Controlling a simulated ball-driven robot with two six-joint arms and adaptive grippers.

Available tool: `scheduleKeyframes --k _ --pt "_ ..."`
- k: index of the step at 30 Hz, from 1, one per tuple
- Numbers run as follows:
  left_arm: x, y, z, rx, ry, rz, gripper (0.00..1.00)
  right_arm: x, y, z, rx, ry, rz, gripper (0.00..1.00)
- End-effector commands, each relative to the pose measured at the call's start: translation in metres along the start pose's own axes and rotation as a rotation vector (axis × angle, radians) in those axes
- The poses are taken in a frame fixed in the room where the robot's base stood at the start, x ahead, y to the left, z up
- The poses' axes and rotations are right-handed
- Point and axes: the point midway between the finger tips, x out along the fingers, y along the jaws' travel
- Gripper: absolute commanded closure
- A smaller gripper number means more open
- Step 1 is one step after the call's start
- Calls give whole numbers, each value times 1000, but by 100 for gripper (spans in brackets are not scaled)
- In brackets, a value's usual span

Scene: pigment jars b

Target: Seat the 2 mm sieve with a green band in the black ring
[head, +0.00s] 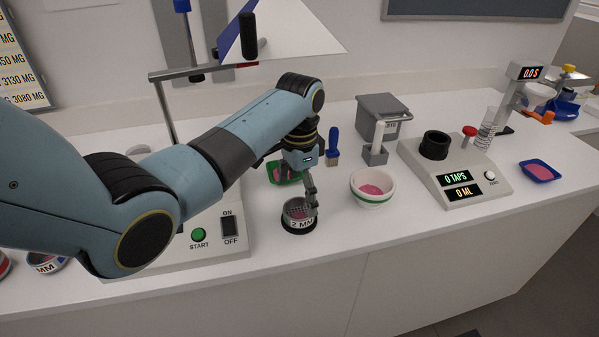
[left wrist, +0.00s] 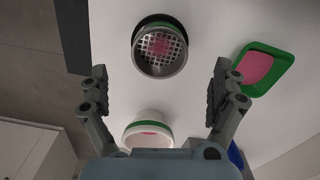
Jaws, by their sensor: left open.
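The 2 mm sieve (head: 298,214), a round metal sieve labelled "2 MM", sits upright in the black ring (head: 299,230) at the front of the counter. The left wrist view shows the sieve (left wrist: 160,64) from above, with its mesh, part of a green band and pink powder at the mesh. The dark edge of the black ring (left wrist: 152,18) shows behind it. My left gripper (head: 312,203) is at the sieve's right side in the head view. Its fingers (left wrist: 160,90) are wide apart, with nothing between them. My right gripper is in neither view.
A white bowl (head: 373,196) with pink powder stands right of the sieve. A tap counter (head: 456,179) stands further right. Another sieve (head: 47,262) is at far left.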

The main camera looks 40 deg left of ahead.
Motion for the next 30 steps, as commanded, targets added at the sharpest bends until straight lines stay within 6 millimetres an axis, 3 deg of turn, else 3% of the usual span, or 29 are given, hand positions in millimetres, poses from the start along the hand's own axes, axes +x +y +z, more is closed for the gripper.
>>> scheduleKeyframes --k 3,10,30 --pt "-27 0 -1 1 3 -2 4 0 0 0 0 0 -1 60" --pt "-60 0 0 1 2 0 4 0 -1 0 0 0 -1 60" --pt "-65 0 0 1 0 1 4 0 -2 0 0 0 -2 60"
